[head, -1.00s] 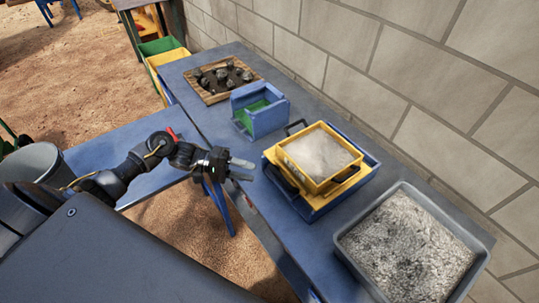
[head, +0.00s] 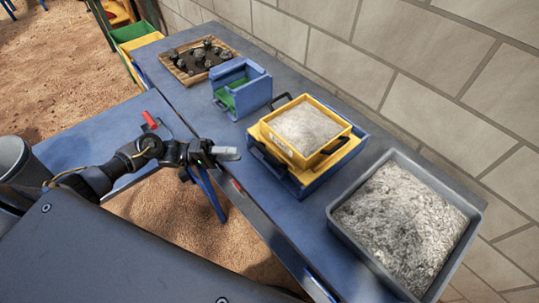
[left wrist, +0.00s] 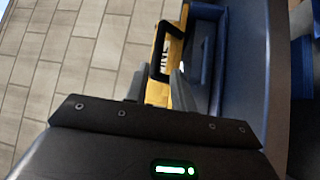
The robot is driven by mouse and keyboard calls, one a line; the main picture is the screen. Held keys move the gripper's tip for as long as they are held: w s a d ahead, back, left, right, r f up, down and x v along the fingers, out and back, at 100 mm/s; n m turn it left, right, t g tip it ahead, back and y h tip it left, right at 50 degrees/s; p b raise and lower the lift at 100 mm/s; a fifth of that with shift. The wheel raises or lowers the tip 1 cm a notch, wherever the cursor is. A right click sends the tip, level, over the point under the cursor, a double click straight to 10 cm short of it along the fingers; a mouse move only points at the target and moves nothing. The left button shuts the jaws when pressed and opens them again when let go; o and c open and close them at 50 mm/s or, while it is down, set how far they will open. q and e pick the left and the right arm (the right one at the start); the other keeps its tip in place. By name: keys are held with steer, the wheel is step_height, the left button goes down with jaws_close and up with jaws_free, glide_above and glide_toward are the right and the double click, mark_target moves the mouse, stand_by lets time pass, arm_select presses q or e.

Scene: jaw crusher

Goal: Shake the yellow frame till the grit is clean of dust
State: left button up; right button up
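The yellow frame (head: 328,152) is a square sieve heaped with pale grey, dusty-looking grit (head: 306,126). It sits on a yellow and blue base (head: 338,167) on the blue bench. Black handles stand at its near side (head: 271,160) and far side (head: 281,101). My left gripper (head: 230,153) is open and empty, left of the near handle and apart from it. In the left wrist view the fingers (left wrist: 159,88) are spread, with a black handle (left wrist: 160,52) and the yellow frame's side ahead. My right gripper is not in view.
A grey tray (head: 336,228) heaped with grey material stands right of the sieve. A blue box with green inside (head: 240,88) and a wooden tray of dark stones (head: 202,58) stand behind-left. A block wall (head: 420,70) borders the bench.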

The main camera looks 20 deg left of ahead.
mark_target(266, 152)
arm_select(q)
steer(key=p+x, duration=0.4)
steer(key=x, duration=0.7)
steer(key=shift+r, duration=0.1)
steer(key=shift+c, duration=0.3)
jaws_close()
